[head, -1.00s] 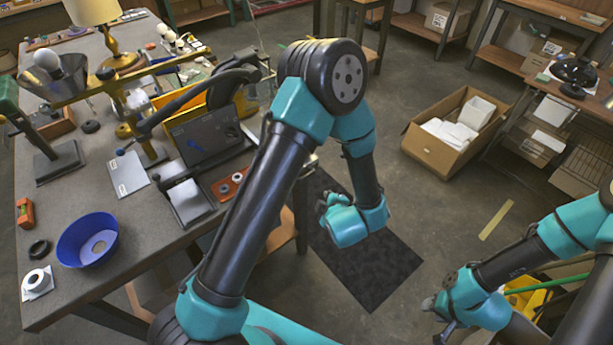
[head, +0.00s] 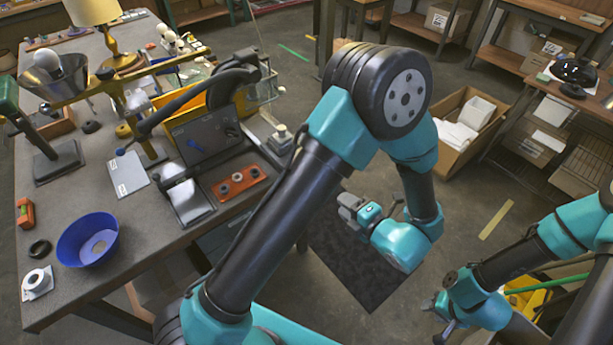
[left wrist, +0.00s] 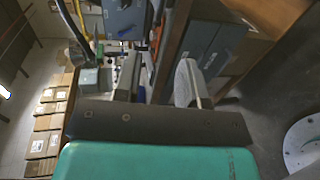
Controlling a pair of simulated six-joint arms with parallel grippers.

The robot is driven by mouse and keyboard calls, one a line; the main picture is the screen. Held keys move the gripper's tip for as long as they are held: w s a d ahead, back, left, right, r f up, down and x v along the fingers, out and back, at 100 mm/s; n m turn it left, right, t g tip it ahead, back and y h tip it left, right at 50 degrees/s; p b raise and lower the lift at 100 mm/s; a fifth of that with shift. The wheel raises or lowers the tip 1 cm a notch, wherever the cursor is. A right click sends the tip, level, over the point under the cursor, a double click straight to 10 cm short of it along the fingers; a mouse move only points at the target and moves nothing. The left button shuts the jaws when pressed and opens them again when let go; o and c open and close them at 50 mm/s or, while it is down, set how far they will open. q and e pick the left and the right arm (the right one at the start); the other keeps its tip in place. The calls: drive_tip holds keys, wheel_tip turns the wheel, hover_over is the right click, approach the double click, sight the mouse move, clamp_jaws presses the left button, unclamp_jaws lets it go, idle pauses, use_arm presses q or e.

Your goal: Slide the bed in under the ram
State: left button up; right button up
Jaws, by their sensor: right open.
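A bench machine with an upright dark panel (head: 208,138) and a curved black arm (head: 205,85) stands on the table. In front of it is a low black slide with a pale metal plate (head: 190,203), perhaps the bed; I cannot tell which part is the ram. A green upright stand (head: 20,118) is at the table's left edge. My left gripper (head: 372,203) is open and empty, out over the floor right of the table. Its separated fingers (left wrist: 158,82) also show in the left wrist view. My right gripper (head: 437,312) is open at the lower right, far from the table.
A red tray with dark rings (head: 255,178) lies beside the slide. A blue bowl (head: 72,251), a black ring (head: 39,248) and an orange block (head: 25,212) are at the front left. A brass lamp (head: 125,61) stands behind. A carton (head: 447,160) sits on the floor at right.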

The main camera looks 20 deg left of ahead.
use_arm(q)
drive_tip(key=x, duration=1.7)
drive_tip(key=shift+c, duration=0.3)
drive_tip(key=shift+d, duration=0.1)
clamp_jaws()
